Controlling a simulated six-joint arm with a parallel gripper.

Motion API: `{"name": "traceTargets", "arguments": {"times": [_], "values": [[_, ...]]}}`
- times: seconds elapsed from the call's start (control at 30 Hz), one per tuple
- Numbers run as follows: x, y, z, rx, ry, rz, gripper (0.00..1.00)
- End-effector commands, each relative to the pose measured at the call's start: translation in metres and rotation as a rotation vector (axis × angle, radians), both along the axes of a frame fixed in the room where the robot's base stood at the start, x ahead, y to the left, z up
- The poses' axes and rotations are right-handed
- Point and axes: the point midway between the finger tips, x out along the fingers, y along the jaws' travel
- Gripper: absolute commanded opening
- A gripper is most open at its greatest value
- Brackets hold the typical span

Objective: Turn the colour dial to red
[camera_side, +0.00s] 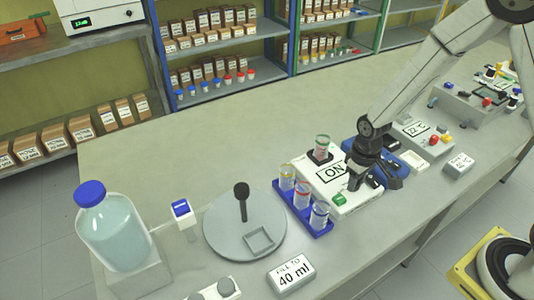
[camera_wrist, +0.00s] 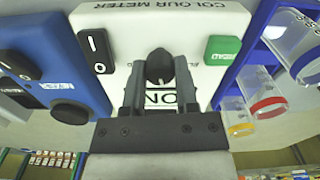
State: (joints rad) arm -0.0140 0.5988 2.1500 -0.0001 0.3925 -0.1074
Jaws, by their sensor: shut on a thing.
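The white colour meter (camera_wrist: 118,20) fills the middle of the wrist view, its lettering upside down. Its dark colour dial (camera_wrist: 159,68) sits between the two fingers of my gripper (camera_wrist: 158,64), which is shut on it. Most of the marks around the dial are hidden by the fingers, so I cannot tell which colour it points to. In the side view the meter (camera_side: 309,171) has a display reading ON. My gripper (camera_side: 356,178) is down at its right part and hides the dial. A green button (camera_wrist: 223,48) and a black rocker switch (camera_wrist: 95,50) flank the dial.
A vial (camera_side: 321,148) stands in the meter. A blue rack (camera_side: 318,232) with three vials is close beside it. A blue device (camera_wrist: 30,80) with a black knob is on the meter's other side. A round grey plate (camera_side: 220,235) and a large bottle (camera_side: 115,235) stand further left.

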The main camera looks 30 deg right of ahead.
Motion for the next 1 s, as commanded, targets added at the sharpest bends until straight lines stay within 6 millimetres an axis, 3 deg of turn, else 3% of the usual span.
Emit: {"name": "traceTargets", "arguments": {"times": [1.0], "values": [[-0.0004, 0.0002, 0.0005, 0.0, 0.002, -0.931, 0.0]]}}
